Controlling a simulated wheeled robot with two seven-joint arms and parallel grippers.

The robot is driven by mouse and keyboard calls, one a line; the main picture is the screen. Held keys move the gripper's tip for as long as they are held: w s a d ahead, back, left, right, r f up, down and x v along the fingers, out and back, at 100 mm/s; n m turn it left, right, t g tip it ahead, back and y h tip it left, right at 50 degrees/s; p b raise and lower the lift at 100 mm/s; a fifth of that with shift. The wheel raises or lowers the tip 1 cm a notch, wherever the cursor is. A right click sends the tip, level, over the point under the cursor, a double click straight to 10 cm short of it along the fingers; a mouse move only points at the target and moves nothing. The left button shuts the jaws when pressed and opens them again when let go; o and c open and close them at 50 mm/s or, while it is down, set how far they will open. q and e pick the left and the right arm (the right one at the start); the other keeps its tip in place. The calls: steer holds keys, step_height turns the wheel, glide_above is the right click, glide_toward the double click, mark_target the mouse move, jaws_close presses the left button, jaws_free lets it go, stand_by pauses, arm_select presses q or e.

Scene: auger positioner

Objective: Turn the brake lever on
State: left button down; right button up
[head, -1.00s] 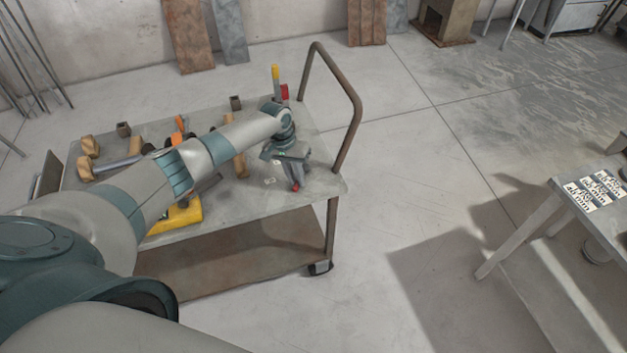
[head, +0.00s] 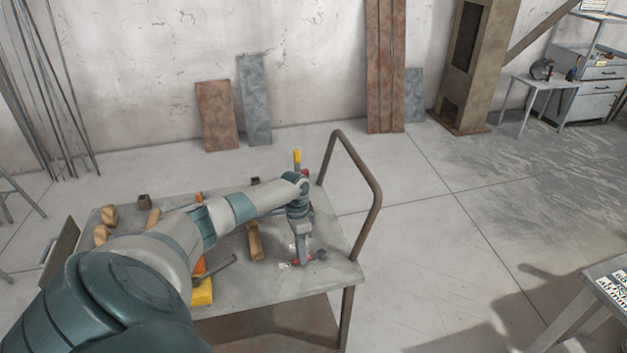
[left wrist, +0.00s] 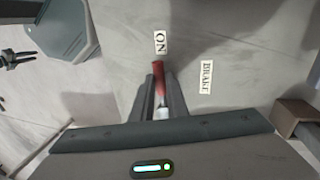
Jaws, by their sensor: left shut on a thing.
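The brake lever (left wrist: 158,82) has a red grip and shows a pale metal part nearer the camera in the left wrist view. My left gripper (left wrist: 160,100) is shut on the lever, with one dark finger on each side and the red end sticking out past them. An "ON" label (left wrist: 160,42) lies just beyond the red tip, and a "BRAKE" label (left wrist: 206,77) lies to its right. In the head view my left gripper (head: 301,255) points down at the right end of the cart top, largely hiding the lever. My right gripper cannot be made out.
The metal cart (head: 335,272) has a raised tube handle (head: 375,195) at its right. A yellow-topped upright (head: 297,158), wooden pieces (head: 254,240) and a yellow block (head: 203,292) are on its top. A table (head: 600,290) stands at far right, with open floor between.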

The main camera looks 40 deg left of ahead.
arm_select(q)
steer(key=shift+w+a+m, duration=0.15)
steer(key=shift+a+m, duration=0.05)
steer(key=shift+m, duration=0.2)
steer(key=c, duration=1.7)
jaws_free()
steer(key=shift+c, duration=0.2)
step_height(320, 180, up, 17)
steer(key=w+a+b, duration=0.1)
steer(key=a+b, duration=0.2)
steer(key=b, duration=0.1)
steer(key=shift+w, duration=0.4)
steer(key=shift+d, duration=0.1)
